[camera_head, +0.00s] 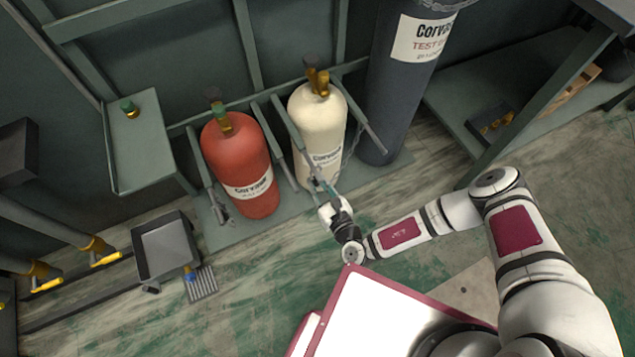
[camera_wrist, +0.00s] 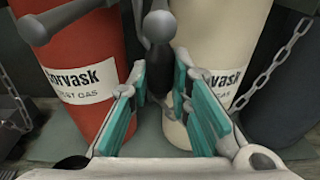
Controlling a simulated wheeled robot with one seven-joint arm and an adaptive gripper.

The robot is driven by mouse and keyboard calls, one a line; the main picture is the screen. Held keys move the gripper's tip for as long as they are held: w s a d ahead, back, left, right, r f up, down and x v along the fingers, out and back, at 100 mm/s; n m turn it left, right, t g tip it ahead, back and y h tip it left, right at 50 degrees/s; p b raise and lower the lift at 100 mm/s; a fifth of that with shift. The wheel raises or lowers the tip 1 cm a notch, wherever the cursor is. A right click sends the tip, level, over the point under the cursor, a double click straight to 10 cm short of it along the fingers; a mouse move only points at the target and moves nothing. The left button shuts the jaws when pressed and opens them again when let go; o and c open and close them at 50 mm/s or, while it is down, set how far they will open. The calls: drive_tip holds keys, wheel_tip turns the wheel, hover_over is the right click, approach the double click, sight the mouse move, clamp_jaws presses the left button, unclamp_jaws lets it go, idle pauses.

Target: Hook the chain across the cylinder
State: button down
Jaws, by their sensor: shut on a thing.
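The cream cylinder (camera_head: 318,125) stands upright in a floor rack between a red cylinder and a tall dark one. It also shows in the wrist view (camera_wrist: 222,35), behind my fingers. A grey chain (camera_wrist: 275,67) slopes down from the upper right across the cream cylinder's right side and passes out of sight behind my right finger. My gripper (camera_head: 317,182) is low in front of the cream cylinder. Its teal-padded fingers (camera_wrist: 160,95) are shut on what appears to be the chain's end, mostly hidden. A dark round-headed rack post (camera_wrist: 158,28) stands just beyond the fingers.
The red cylinder (camera_head: 238,165) is left of the cream one; the tall dark cylinder (camera_head: 392,95) is right. A second chain (camera_wrist: 14,112) hangs at the left of the wrist view. A grey bin (camera_head: 167,247) stands on the floor at left. Open floor lies before the rack.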

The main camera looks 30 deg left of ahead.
drive_tip(key=shift+f+b, duration=0.65)
drive_tip(key=shift+f, duration=0.15)
drive_tip(key=c, duration=1.4)
unclamp_jaws()
drive_tip(key=v, duration=1.2)
